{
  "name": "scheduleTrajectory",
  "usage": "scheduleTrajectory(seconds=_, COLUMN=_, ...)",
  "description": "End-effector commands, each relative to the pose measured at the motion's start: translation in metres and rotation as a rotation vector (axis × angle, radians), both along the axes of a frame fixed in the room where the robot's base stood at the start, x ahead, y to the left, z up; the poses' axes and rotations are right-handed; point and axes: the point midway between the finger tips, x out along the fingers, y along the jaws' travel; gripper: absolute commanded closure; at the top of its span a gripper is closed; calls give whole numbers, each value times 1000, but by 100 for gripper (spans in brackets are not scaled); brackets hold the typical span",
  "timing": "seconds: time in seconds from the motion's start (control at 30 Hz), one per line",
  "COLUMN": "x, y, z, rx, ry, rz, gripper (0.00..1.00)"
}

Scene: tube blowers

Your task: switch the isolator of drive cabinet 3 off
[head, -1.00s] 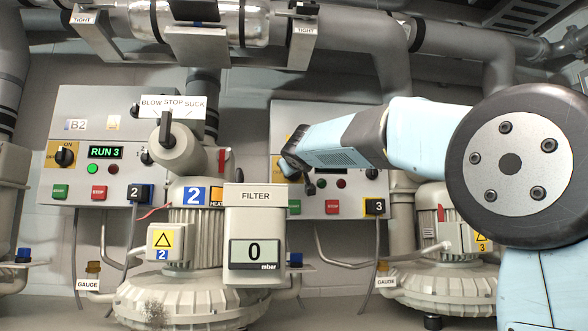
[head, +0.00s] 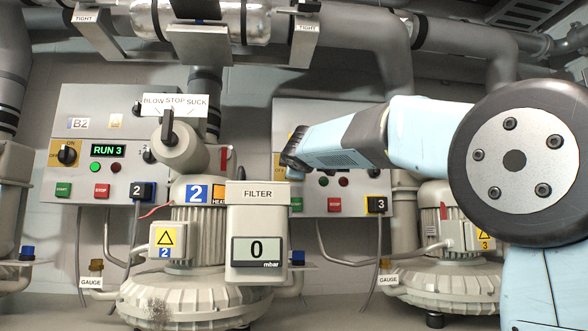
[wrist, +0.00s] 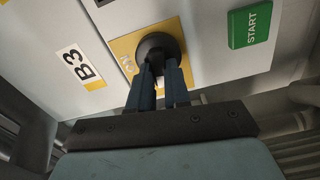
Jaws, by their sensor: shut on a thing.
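Drive cabinet 3 (head: 345,112) is the grey box right of centre in the head view, with a black "3" tag. In the wrist view its face carries a "B3" label (wrist: 80,66) and a yellow plate (wrist: 183,72) with the round black isolator knob (wrist: 155,42). My gripper (wrist: 163,66) is shut on the knob, one dark finger on each side. The knob's pointer and most of the plate's lettering are hidden by the fingers. In the head view my gripper (head: 292,160) is at the cabinet's left side; its fingertips and the isolator are hard to make out there.
A green START button (wrist: 251,24) is right of the knob in the wrist view. Cabinet B2 (head: 75,112) stands at left, showing "RUN 3". Blower 2 with its FILTER box (head: 255,215) stands in front, left of my arm. Pipes run overhead.

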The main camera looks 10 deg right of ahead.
Motion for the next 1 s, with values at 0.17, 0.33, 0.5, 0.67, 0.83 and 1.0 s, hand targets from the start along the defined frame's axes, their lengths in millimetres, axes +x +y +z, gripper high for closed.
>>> scheduleTrajectory(seconds=0.17, x=1, y=3, z=-5, rx=-87, ry=8, rz=4, gripper=100)
scheduleTrajectory(seconds=0.33, x=1, y=3, z=-7, rx=-135, ry=9, rz=4, gripper=100)
scheduleTrajectory(seconds=0.5, x=1, y=3, z=-7, rx=-156, ry=10, rz=4, gripper=100)
scheduleTrajectory(seconds=0.67, x=1, y=3, z=-8, rx=-159, ry=11, rz=4, gripper=100)
scheduleTrajectory(seconds=0.83, x=2, y=4, z=-8, rx=-159, ry=11, rz=4, gripper=100)
scheduleTrajectory(seconds=1.0, x=2, y=3, z=-8, rx=-159, ry=10, rz=4, gripper=72)
